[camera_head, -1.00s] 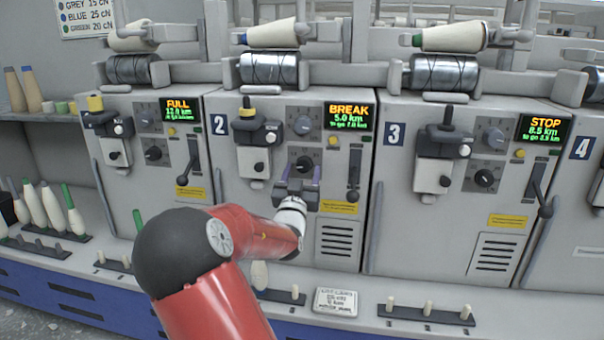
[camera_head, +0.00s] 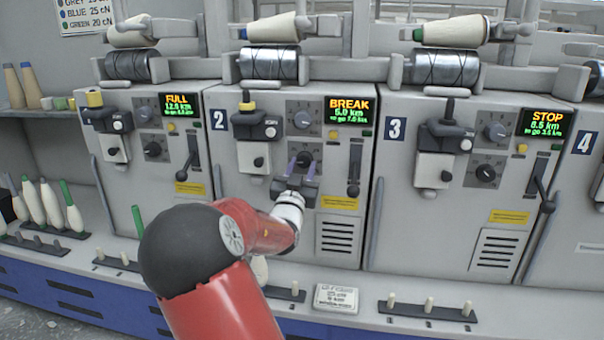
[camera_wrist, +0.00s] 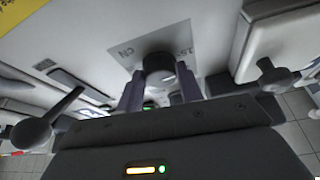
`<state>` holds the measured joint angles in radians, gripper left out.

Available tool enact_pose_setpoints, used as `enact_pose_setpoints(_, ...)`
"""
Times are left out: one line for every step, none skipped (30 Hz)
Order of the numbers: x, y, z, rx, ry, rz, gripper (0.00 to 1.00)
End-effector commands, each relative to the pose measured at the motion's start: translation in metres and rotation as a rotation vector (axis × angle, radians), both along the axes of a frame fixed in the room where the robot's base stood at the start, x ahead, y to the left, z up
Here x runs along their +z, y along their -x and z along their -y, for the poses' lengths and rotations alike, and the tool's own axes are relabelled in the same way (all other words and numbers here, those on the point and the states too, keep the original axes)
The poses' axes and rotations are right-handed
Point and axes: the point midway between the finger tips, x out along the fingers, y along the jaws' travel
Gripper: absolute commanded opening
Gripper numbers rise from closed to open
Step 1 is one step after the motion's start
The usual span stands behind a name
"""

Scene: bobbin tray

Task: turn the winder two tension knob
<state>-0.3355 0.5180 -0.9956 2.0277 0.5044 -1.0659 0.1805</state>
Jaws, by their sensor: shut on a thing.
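Winder two, marked with a blue 2 plate (camera_head: 219,120), stands in the middle of the head view. Its screen (camera_head: 349,111) reads BREAK and 5.0 km. Its lower dark knob (camera_head: 305,157) sits on a grey dial plate; it also shows in the wrist view (camera_wrist: 158,66), where part of a CN marking is visible. My gripper (camera_head: 300,164) reaches it from below and in front, its purple fingers shut on the knob's two sides. The fingers also show in the wrist view (camera_wrist: 160,88). The fingers hide part of the knob and its scale.
An upper knob (camera_head: 302,119) sits just above the held one. A black lever (camera_head: 354,174) stands to the right and a white yarn unit (camera_head: 253,157) to the left. Winders one and three flank this machine. Pegs and a label card (camera_head: 336,298) lie on the ledge below.

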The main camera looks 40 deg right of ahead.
Motion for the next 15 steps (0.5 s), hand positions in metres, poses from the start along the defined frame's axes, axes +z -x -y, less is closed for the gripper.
enact_pose_setpoints(-0.0041,-0.0002,-0.0004,0.002,-0.022,0.029,0.14)
enact_pose_setpoints(-0.0044,-0.0008,-0.0008,0.002,-0.036,0.045,0.14)
enact_pose_setpoints(-0.0042,-0.0006,-0.0009,0.002,-0.056,0.070,0.14)
enact_pose_setpoints(-0.0046,-0.0009,-0.0012,0.002,-0.072,0.088,0.14)
enact_pose_setpoints(-0.0048,-0.0013,-0.0015,0.002,-0.089,0.108,0.14)
enact_pose_setpoints(-0.0044,-0.0015,-0.0015,0.003,-0.112,0.135,0.14)
enact_pose_setpoints(-0.0047,-0.0018,-0.0018,0.002,-0.131,0.156,0.14)
enact_pose_setpoints(-0.0044,-0.0019,-0.0019,0.002,-0.148,0.178,0.14)
enact_pose_setpoints(-0.0037,-0.0022,-0.0021,0.002,-0.173,0.208,0.14)
enact_pose_setpoints(-0.0038,-0.0025,-0.0023,0.002,-0.192,0.229,0.14)
enact_pose_setpoints(-0.0034,-0.0026,-0.0023,0.002,-0.211,0.250,0.14)
enact_pose_setpoints(-0.0027,-0.0032,-0.0030,0.002,-0.235,0.279,0.14)
enact_pose_setpoints(-0.0023,-0.0034,-0.0030,0.002,-0.254,0.301,0.14)
enact_pose_setpoints(-0.0021,-0.0034,-0.0032,0.001,-0.272,0.322,0.14)
enact_pose_setpoints(-0.0014,-0.0038,-0.0034,0.001,-0.296,0.351,0.14)
